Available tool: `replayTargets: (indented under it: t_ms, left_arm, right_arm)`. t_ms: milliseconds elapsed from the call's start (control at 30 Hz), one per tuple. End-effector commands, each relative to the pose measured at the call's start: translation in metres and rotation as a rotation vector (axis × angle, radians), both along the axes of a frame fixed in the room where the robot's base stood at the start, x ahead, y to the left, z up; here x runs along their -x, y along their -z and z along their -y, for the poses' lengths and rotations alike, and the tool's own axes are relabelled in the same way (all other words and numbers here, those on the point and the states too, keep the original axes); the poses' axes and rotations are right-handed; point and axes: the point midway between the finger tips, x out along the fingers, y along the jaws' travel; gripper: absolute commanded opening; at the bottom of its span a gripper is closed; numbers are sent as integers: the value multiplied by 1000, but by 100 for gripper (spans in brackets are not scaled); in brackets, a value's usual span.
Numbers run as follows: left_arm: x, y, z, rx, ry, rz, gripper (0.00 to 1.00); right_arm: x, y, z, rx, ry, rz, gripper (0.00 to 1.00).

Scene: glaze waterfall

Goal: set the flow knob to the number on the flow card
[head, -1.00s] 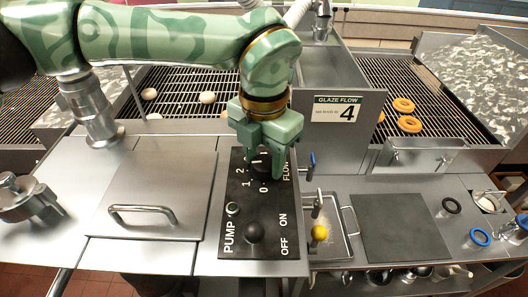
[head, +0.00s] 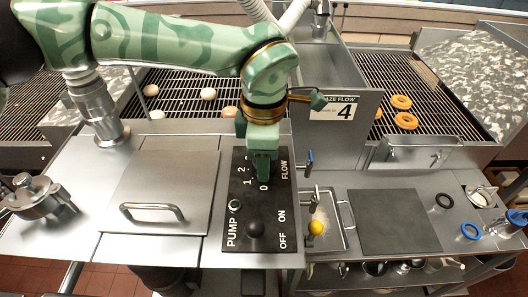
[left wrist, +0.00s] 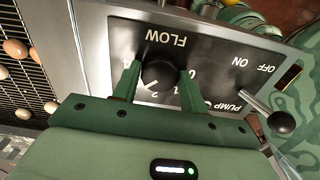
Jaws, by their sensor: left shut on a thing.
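The flow knob (left wrist: 158,74) is a dark round knob on the black control panel (left wrist: 215,50), with a white pointer line. In the left wrist view the line points toward the 2 side of the dial; its exact number is unclear. My left gripper (head: 263,178) is over the dial in the head view, hiding the knob and the higher numbers there. In the left wrist view my left gripper (left wrist: 158,82) has its fingers on both sides of the knob, shut on it. The flow card (head: 345,107) reads 4; my gripper's side part covers its left edge. My right gripper is out of view.
The pump lever (head: 255,229) stands on the same panel, just in front of the dial. A yellow-knobbed lever (head: 316,228) stands to the right. A lid with a handle (head: 152,211) lies left. Rings (head: 405,121) lie on the right rack.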

Motion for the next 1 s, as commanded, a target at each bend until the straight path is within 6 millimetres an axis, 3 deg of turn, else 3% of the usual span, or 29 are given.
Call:
replayTargets:
  t_ms: [600,1000]
  left_arm:
    - [-2,-3,0,2,544,7,20]
    - [-2,-3,0,1,726,7,20]
  right_arm:
    - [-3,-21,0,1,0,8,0]
    - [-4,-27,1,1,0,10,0]
